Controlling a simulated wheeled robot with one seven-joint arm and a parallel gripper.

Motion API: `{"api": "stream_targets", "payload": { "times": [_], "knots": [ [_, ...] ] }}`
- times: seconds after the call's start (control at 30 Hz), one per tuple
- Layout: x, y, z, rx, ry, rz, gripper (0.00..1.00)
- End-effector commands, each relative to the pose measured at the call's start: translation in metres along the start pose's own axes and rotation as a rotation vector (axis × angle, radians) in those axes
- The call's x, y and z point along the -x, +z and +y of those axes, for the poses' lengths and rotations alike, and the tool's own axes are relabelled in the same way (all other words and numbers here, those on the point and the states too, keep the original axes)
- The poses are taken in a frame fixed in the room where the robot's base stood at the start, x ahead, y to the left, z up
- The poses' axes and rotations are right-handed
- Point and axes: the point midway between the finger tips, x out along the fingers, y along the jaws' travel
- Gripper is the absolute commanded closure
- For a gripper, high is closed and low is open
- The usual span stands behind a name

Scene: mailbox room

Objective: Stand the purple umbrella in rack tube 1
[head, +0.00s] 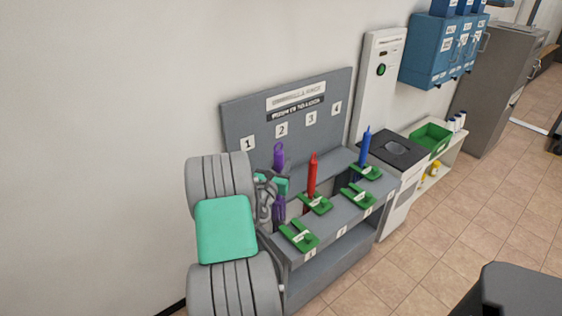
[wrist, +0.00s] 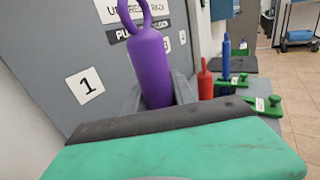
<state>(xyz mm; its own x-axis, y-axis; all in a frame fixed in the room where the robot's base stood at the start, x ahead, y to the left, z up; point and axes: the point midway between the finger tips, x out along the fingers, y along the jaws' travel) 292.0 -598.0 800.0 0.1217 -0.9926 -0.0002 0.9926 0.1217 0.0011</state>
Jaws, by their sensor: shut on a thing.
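The purple umbrella (head: 278,155) is upright in my gripper (head: 272,184); its shaft shows above and below the jaws. In the wrist view its purple handle (wrist: 148,65) rises behind the green and black finger (wrist: 180,145). My gripper is shut on it at the left end of the grey umbrella rack (head: 331,244), by number 1. The sign for tube 1 (head: 247,143) is on the back panel; it also shows in the wrist view (wrist: 85,84). The mouth of tube 1 and the umbrella's lower tip are hidden, so I cannot tell whether the tip is inside.
A red umbrella (head: 312,176) and a blue umbrella (head: 365,146) stand upright in the rack to the right. Several green latch pieces, one at the front left (head: 299,236), sit on the rack top. A wall is close on the left.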

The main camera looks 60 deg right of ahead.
Motion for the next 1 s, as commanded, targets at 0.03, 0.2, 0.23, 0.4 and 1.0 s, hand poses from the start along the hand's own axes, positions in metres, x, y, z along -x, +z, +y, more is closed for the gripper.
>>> {"api": "stream_targets", "payload": {
  "times": [0.03, 0.2, 0.23, 0.4, 1.0],
  "knots": [
    [0.0, -0.011, 0.0, 0.0, 0.0, -0.001, 1.0],
    [0.0, -0.033, 0.0, 0.0, 0.0, -0.001, 1.0],
    [0.0, -0.036, 0.0, 0.0, 0.0, -0.001, 1.0],
    [0.0, -0.058, 0.0, 0.0, 0.001, -0.002, 1.0],
    [0.0, -0.074, 0.0, 0.0, 0.0, -0.002, 0.64]
  ]
}}
